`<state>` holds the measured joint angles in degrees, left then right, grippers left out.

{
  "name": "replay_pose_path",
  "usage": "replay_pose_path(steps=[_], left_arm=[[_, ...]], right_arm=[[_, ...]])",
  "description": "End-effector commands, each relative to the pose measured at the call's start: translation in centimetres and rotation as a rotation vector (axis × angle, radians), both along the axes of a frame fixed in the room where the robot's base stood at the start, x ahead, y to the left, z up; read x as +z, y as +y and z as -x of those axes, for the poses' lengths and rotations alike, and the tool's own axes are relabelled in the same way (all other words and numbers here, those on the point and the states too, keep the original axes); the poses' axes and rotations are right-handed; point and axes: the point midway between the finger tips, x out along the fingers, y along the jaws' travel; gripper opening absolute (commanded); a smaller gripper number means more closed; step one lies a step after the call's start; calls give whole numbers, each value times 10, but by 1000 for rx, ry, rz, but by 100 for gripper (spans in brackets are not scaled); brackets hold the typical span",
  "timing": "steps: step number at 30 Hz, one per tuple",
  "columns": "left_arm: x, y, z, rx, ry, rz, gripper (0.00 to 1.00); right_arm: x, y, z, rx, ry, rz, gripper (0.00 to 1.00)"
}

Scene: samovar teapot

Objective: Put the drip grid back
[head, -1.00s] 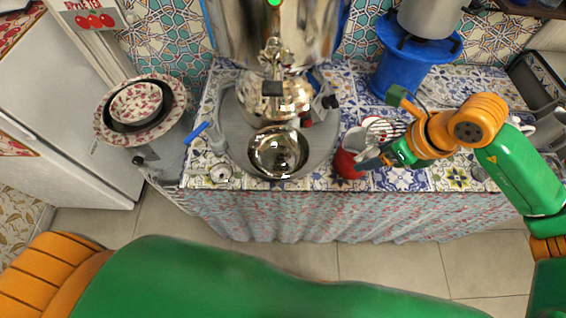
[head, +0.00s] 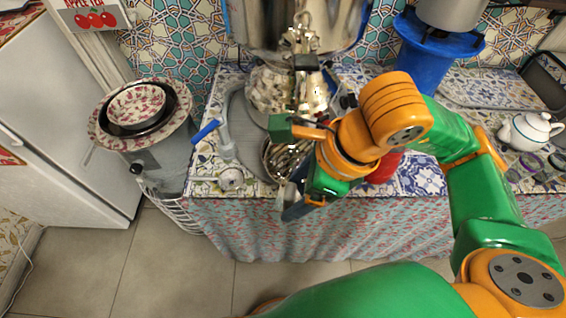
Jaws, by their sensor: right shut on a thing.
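The drip grid (head: 284,157) shows as pale slotted bars at the metal drip bowl (head: 266,168), below the samovar's tap (head: 306,62). My right gripper (head: 296,198) is over the front right of the bowl and is shut on the grid. The wrist and gripper hide the right part of the bowl and much of the grid. I cannot tell whether the grid touches the bowl or hangs just above it. The shiny samovar (head: 262,22) stands behind, on a grey tray (head: 236,125). My left gripper is not in view.
A red cup (head: 384,168) is partly hidden behind my right wrist. A blue stand (head: 424,58) is at the back right, and a white teapot (head: 527,131) at the far right. The counter's front edge is close.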

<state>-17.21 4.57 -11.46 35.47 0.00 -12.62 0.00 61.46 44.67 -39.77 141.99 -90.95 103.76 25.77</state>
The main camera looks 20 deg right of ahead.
Motion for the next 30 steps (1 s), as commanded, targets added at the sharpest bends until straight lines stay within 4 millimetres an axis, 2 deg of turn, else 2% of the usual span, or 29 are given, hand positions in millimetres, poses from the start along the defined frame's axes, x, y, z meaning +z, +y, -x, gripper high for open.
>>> replay_pose_path(steps=[3,6,10,14,18,30], left_arm=[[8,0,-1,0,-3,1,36],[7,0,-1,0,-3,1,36],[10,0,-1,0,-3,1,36],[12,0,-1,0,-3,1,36],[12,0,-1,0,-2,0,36],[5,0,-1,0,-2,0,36]], right_arm=[[-15,-7,-41,-12,10,-3,13],[-44,-12,-62,-9,9,0,13],[-65,-14,-81,-5,4,-4,13],[-83,-16,-92,-4,3,-2,13],[-106,-16,-91,-1,1,-3,13],[-113,-16,-92,0,-3,-3,13]])
